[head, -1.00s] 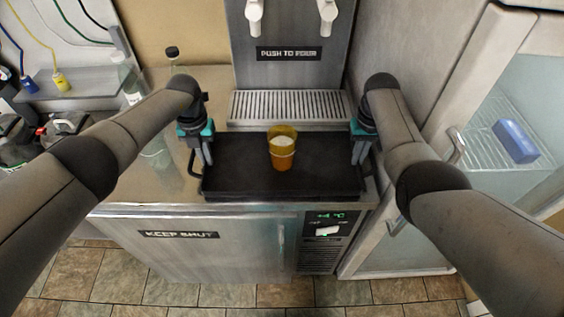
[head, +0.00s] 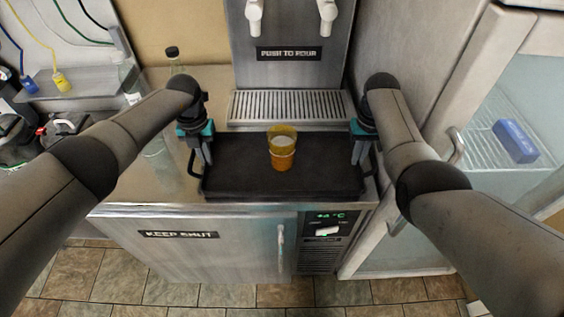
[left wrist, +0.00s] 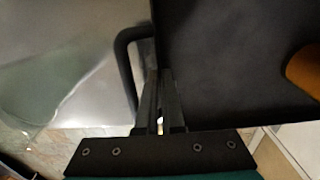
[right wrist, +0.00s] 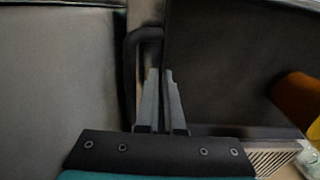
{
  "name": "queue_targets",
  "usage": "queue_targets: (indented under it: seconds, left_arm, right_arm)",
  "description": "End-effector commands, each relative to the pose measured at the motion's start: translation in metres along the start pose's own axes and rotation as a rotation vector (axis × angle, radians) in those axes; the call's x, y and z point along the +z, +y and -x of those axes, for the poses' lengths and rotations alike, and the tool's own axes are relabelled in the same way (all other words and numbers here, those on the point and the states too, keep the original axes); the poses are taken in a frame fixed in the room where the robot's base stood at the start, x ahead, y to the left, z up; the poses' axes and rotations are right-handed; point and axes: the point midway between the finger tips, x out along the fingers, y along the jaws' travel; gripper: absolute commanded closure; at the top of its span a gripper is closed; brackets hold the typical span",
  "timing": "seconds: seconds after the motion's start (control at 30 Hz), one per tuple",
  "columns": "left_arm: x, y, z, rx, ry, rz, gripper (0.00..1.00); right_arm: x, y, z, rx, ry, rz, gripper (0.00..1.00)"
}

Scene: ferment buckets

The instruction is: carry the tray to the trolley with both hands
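The black tray (head: 235,175) is level at the front of the steel counter, with a dark handle on each short side. An amber cup (head: 283,155) with a pale top stands upright near its middle. My left gripper (head: 208,158) is at the left handle (left wrist: 124,70), its fingers close together on it. My right gripper (head: 357,156) is likewise closed at the right handle (right wrist: 129,75). The fingers partly hide where they grip. The gap under the tray is hard to judge. No trolley shows.
A dispenser with a drip grate (head: 290,106) stands right behind the tray. Clear bottles (head: 175,62) stand on the counter at left. A glass-door fridge (head: 500,200) is close on the right. Tiled floor (head: 200,293) lies in front of the counter.

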Motion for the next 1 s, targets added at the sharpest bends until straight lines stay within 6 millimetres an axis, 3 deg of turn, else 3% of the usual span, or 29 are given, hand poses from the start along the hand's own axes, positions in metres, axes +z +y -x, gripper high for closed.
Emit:
queue_targets:
  seconds: [0.73, 1.0]
  left_arm:
    - [0.001, 0.0, 0.003, -0.001, -0.004, 0.0, 1.0]
    - [0.001, 0.0, 0.014, 0.0, -0.003, 0.0, 1.0]
  right_arm:
    - [-0.001, 0.0, 0.003, 0.0, 0.004, 0.0, 1.0]
    - [-0.001, 0.0, 0.014, 0.0, 0.003, 0.0, 1.0]
